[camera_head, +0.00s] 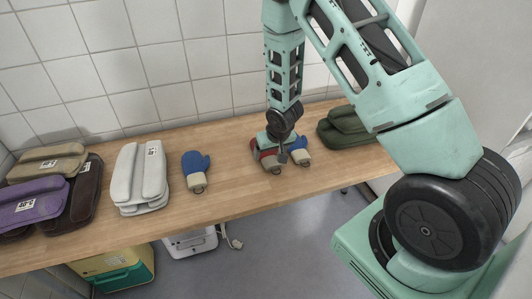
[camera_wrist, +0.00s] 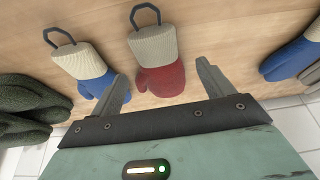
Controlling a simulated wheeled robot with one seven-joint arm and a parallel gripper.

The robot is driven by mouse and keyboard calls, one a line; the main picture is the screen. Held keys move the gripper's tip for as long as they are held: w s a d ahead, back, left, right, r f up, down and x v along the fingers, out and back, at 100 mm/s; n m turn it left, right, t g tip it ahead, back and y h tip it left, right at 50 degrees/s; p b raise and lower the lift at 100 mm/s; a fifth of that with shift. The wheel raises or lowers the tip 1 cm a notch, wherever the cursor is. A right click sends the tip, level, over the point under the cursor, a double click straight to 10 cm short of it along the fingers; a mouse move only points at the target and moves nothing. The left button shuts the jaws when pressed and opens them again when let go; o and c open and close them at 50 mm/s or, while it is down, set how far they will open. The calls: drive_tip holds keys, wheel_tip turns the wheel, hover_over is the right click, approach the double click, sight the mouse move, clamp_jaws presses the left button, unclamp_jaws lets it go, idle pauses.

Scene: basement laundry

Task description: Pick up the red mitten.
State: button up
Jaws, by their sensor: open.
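The red mitten (camera_wrist: 160,80) lies on the wooden table, with a beige knitted cuff and a dark loop. In the wrist view my gripper (camera_wrist: 163,70) is open, with one finger on each side of the red part; I cannot tell how far above the table the fingertips are. In the head view my gripper (camera_head: 279,152) covers much of the red mitten (camera_head: 270,163). A blue mitten (camera_head: 301,156) lies close to its right; it also shows in the wrist view (camera_wrist: 93,83), beside the left finger.
Another blue mitten (camera_head: 196,164) lies further left on the table (camera_head: 232,187). White folded cloths (camera_head: 140,180), purple (camera_head: 37,202) and brown bundles are at the left. A dark green bundle (camera_head: 345,127) is at the right. A tiled wall stands behind.

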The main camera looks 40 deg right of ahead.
sight(270, 158)
drive_tip(key=shift+s+x, duration=0.15)
drive_tip(key=shift+x, duration=0.8)
drive_tip(key=shift+s+x, duration=0.1)
drive_tip(key=shift+x, duration=0.85)
drive_tip(key=shift+f, duration=0.1)
drive_tip(key=shift+c, duration=0.3)
drive_tip(key=c, duration=1)
